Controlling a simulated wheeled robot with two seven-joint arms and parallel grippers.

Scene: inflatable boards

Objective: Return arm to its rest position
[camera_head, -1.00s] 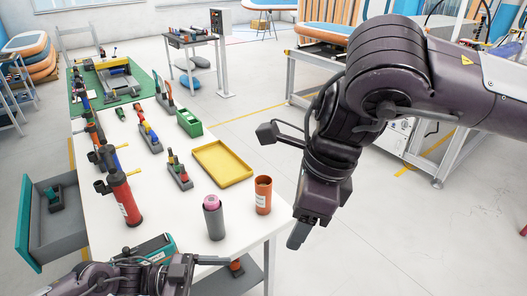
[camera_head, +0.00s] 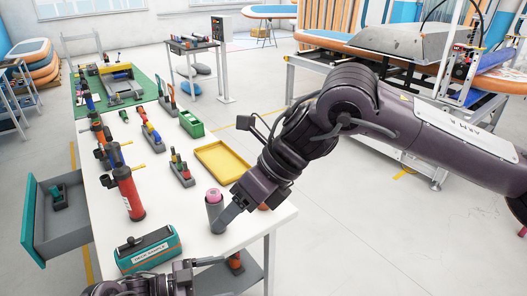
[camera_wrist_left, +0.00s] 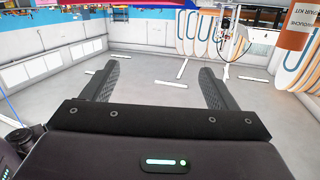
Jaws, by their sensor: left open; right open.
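My right arm comes in from the right in the head view, and its dark gripper (camera_head: 228,215) is over the front right corner of the white table. Its fingertips overlap the grey cup with a pink top (camera_head: 214,205); I cannot tell whether they touch it. The gap between its fingers is hard to see, but it is open. My left gripper (camera_head: 207,262) is low at the table's front edge, mostly seen from above. In the left wrist view its two fingers (camera_wrist_left: 156,85) stand wide apart with nothing between them.
A teal toolbox (camera_head: 148,250) lies close to my left arm. A red cylinder (camera_head: 127,192), a yellow tray (camera_head: 222,163) and a green box (camera_head: 191,124) stand on the white table (camera_head: 170,205). An open drawer (camera_head: 75,225) sticks out at left.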

